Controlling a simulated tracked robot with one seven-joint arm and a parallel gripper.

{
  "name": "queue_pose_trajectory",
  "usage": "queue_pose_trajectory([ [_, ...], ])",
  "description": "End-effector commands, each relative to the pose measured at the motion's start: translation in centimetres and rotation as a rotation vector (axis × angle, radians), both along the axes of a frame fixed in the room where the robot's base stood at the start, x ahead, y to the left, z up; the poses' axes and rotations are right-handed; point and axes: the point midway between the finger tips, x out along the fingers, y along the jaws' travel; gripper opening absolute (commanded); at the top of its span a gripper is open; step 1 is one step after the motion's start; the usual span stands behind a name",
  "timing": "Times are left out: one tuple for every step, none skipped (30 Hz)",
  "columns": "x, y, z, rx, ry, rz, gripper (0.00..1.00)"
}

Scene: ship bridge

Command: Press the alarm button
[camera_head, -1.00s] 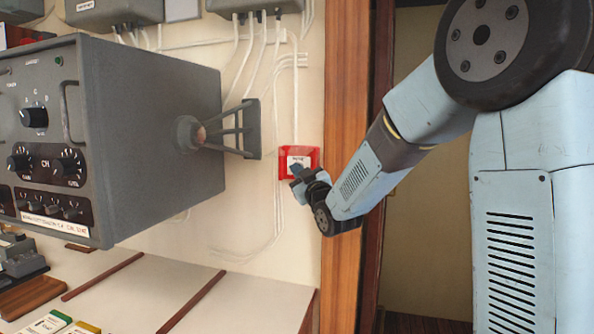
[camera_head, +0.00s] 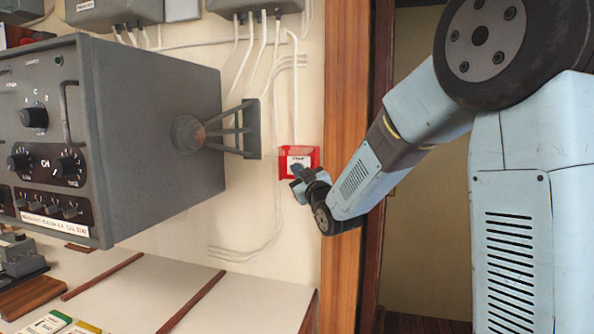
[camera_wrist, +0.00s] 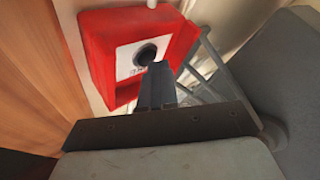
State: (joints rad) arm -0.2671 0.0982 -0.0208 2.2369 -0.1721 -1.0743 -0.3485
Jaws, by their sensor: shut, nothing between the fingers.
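The alarm button is a red wall box (camera_head: 313,154) with a white label, mounted on the cream wall left of the wooden door frame. In the wrist view the red box (camera_wrist: 98,30) fills the upper left, with a round black button (camera_wrist: 145,54) on its white plate. My gripper (camera_head: 298,172) is shut and empty, in front of the box's lower part. In the wrist view its fingertips (camera_wrist: 158,70) point at the button and overlap its lower right edge. I cannot tell whether they touch it.
A grey radio unit (camera_head: 150,140) with a wall bracket (camera_head: 250,130) stands left of the box. A wooden door frame (camera_head: 345,90) is close on the right. White cables run down the wall. A pale desk (camera_head: 140,290) lies below.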

Motion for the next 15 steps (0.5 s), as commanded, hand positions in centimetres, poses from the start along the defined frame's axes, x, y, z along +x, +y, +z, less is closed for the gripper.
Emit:
queue_pose_trajectory([
  [-0.2,0.1,0.0,0.0,0.0,0.0,0.0],
  [-0.3,0.1,0.0,0.0,0.0,0.0,0.0],
  [-0.5,0.2,0.0,0.0,0.0,0.001,0.0],
  [-0.7,0.2,0.0,0.0,0.0,0.001,0.0],
  [-0.8,0.3,0.0,0.0,0.0,0.001,0.0],
  [-1.0,0.3,0.0,0.0,0.0,0.001,0.0],
  [-1.1,0.4,0.0,0.0,0.0,0.001,0.0],
  [-1.2,0.4,0.0,0.0,0.0,0.001,0.0],
  [-1.2,0.4,0.0,0.0,0.0,0.001,0.0],
  [-1.3,0.4,0.0,0.0,0.0,0.001,0.0],
  [-1.3,0.4,0.0,0.0,0.0,0.0,0.0],
  [-1.3,0.4,0.0,0.0,0.0,0.0,0.0],
  [-1.3,0.4,0.0,0.0,0.0,0.0,0.0],
  [-1.3,0.4,0.0,0.0,0.0,0.0,0.0],
  [-1.3,0.4,0.0,0.0,0.0,0.0,0.0],
])
